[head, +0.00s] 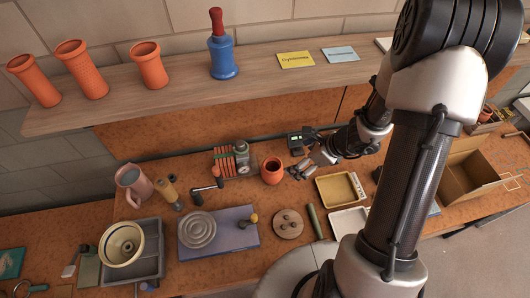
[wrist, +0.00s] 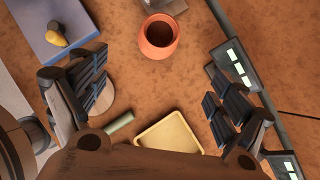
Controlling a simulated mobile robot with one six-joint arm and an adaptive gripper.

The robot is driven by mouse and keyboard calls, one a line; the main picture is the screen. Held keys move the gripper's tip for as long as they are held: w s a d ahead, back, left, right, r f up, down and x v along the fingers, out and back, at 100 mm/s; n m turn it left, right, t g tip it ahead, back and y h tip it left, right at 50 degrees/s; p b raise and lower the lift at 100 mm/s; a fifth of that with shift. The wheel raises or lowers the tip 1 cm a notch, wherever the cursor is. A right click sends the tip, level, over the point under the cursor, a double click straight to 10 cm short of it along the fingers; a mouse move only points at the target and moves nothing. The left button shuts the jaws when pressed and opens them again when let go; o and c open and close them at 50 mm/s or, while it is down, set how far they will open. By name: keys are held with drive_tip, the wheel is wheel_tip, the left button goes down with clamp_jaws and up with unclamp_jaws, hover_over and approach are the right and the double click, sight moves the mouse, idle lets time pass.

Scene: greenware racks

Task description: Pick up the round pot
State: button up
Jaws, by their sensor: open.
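The round pot (head: 272,171) is a small orange clay pot with a dark open mouth, standing upright on the brown workbench. It also shows in the wrist view (wrist: 158,38), at the top middle, beyond my fingertips. My gripper (head: 304,170) is just right of the pot in the head view, apart from it. In the wrist view my gripper (wrist: 157,82) is open, one finger on each side, with only bare bench between the fingertips.
A cream tray (head: 342,188) lies to the right of the pot. A rack of orange slabs (head: 226,163) stands to its left. A round board (head: 288,223) with small lumps is in front. The shelf (head: 185,92) overhead holds orange vessels (head: 81,69) and a blue bottle (head: 222,58).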

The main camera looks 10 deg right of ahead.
sight(279, 167)
drive_tip(key=b+x, duration=0.2)
drive_tip(key=x, duration=0.9)
drive_tip(key=shift+d+f+b, duration=0.1)
drive_tip(key=shift+b, duration=0.2)
drive_tip(key=x, duration=0.6)
drive_tip(key=shift+w+a+b, duration=0.1)
drive_tip(key=shift+a+b, duration=0.2)
drive_tip(key=shift+a, duration=0.15)
drive_tip(key=shift+c, duration=0.3)
drive_tip(key=c, duration=1.3)
